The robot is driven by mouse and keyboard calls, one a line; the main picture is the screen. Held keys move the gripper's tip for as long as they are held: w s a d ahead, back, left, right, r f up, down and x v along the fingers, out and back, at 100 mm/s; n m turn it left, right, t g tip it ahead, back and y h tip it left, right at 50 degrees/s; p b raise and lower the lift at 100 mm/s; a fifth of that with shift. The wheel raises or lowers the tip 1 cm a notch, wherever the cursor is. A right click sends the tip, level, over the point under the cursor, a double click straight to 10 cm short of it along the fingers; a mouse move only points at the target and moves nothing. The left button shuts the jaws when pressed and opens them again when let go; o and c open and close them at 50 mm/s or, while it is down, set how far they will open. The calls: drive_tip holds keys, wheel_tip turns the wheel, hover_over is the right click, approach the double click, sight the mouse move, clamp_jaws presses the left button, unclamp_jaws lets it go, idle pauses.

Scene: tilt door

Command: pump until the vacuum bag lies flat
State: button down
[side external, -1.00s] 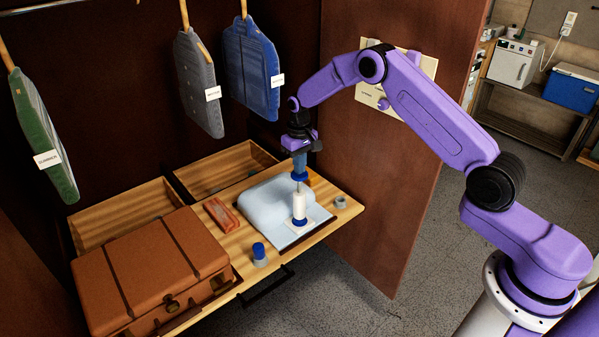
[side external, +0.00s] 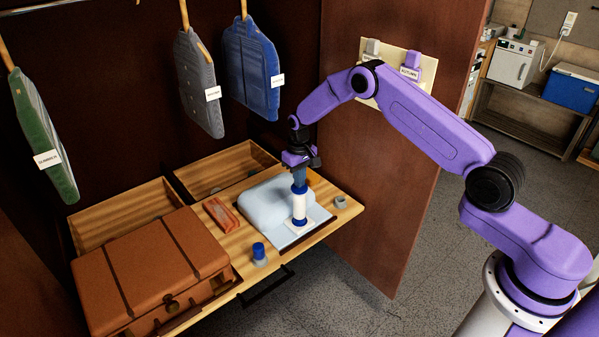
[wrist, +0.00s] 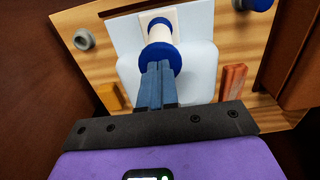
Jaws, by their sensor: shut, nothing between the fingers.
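The pale blue vacuum bag (side external: 268,203) lies on the wooden shelf board and still bulges up like a cushion. The pump (side external: 299,207), a white cylinder with blue ends, stands upright at the bag's front edge. The exact fingertip contact is partly hidden.
A brown suitcase (side external: 150,268) stands at the left. A blue-capped piece (side external: 259,254), an orange-red item (side external: 221,215) and a grey ring (side external: 341,202) sit on the board. Garments (side external: 250,70) hang behind. A door panel (side external: 370,190) stands at the right.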

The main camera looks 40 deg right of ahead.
drive_tip(key=shift+r, duration=0.1)
drive_tip(key=shift+r, duration=2.5)
